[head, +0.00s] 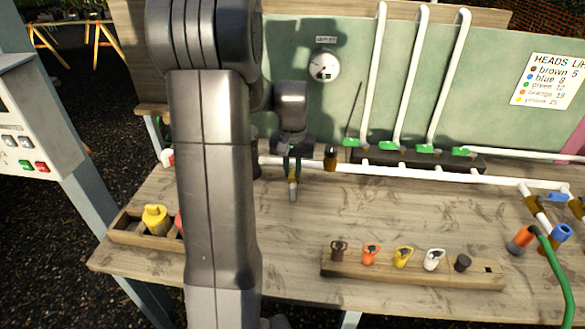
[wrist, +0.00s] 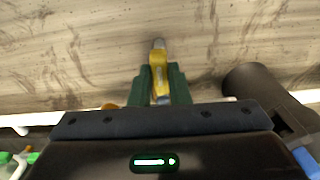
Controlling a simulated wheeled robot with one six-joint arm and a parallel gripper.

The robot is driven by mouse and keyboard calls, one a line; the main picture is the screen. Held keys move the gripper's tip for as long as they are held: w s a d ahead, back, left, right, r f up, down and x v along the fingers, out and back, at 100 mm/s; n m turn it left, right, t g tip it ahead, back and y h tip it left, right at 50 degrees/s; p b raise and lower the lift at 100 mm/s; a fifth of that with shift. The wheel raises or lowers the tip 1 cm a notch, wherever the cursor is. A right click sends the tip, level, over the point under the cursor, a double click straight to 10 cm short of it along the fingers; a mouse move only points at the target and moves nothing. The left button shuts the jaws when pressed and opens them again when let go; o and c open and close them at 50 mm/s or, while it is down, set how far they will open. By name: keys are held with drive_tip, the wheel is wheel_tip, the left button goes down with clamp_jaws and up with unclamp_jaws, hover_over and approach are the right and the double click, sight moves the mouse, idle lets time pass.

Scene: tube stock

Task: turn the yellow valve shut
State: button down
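The yellow valve's lever (head: 293,184) shows in the head view below my gripper, in front of the white pipe at the back of the bench. Its grey tip points toward the front of the bench, across the pipe's run. In the wrist view the yellow lever (wrist: 158,68) stands between the two green fingers of my gripper (wrist: 159,82). The fingers close in on both its sides with no clear gap. In the head view my gripper (head: 292,163) hangs over the pipe. The valve's body is hidden behind the gripper.
A white pipe (head: 400,171) runs along the bench, with green-handled valves (head: 422,149) behind it. A dark fitting (head: 330,158) stands just right of my gripper. A wooden rack (head: 400,271) of coloured parts lies in front. A gauge (head: 324,66) hangs on the panel.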

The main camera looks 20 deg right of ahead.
drive_tip(key=shift+a, duration=0.1)
idle(0.3)
drive_tip(key=w+a+m+p, duration=0.1)
drive_tip(key=w+m, duration=0.5)
drive_tip(key=m, duration=1.1)
drive_tip(key=shift+w+m+p, duration=0.2)
drive_tip(key=shift+m+p, duration=0.1)
drive_tip(key=shift+p, duration=0.1)
drive_tip(key=shift+a, duration=0.1)
idle(0.3)
drive_tip(key=c, duration=1.4)
unclamp_jaws()
drive_tip(key=shift+o, duration=0.2)
wheel_tip(320, 180, up, 14)
drive_tip(key=shift+b, duration=0.4)
